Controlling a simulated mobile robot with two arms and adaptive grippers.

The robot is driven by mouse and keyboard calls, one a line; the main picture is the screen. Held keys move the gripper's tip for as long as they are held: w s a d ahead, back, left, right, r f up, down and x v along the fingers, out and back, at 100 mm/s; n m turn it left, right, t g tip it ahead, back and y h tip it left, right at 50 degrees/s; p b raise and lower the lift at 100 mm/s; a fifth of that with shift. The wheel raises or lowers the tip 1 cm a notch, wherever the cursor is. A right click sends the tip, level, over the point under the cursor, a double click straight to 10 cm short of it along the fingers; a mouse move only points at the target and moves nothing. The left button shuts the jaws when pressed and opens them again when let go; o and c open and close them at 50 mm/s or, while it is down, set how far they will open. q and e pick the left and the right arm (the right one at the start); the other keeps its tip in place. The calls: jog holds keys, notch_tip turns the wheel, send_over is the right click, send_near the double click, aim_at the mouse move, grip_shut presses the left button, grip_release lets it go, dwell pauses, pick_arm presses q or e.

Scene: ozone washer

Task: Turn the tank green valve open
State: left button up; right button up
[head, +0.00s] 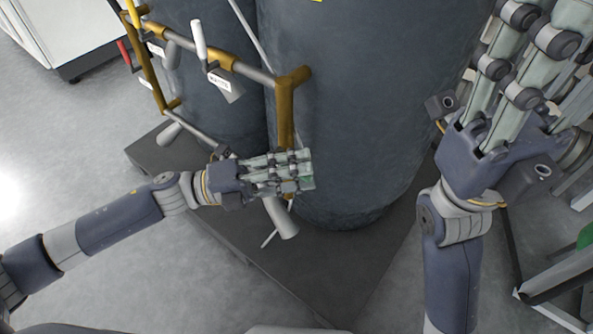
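My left gripper (302,170), a hand with several fingers, lies over the lower end of the yellow-and-grey pipework in front of the dark tank (350,110). A small green patch, perhaps part of the green valve (308,182), shows at its fingertips. The hand hides most of the valve there, so I cannot tell if it is gripped or how its handle is turned. A grey cylindrical fitting (281,218) hangs just below the hand. My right gripper (540,35) is raised at the right with its fingers extended, apart from the tank.
A valve with a white handle (199,40) and a red handle (124,52) sit on the pipe frame (285,110) at upper left. A second dark tank (205,80) stands behind it. Both tanks stand on a dark platform (300,270). Grey floor is clear at left.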

pick_arm(q)
jog(key=shift+c, duration=0.2)
grip_shut()
jog(key=shift+r, duration=0.15)
jog(key=n+h, duration=0.1)
jog(key=r+n+t+h, duration=0.1)
jog(key=n, duration=0.1)
jog(key=shift+a+r+n+t, duration=0.1)
jog(key=shift+r+n+t, duration=0.2)
jog(key=shift+w+a+r+n+t+h+p, duration=0.15)
jog(key=shift+r+n+t+h+p, duration=0.2)
jog(key=shift+n+t, duration=0.55)
jog(key=shift+w+a+r+n+t+h+p, duration=0.15)
jog(key=shift+r+n+t+h+p, duration=0.15)
jog(key=shift+n+t, duration=0.6)
jog(key=shift+o, duration=0.2)
grip_release()
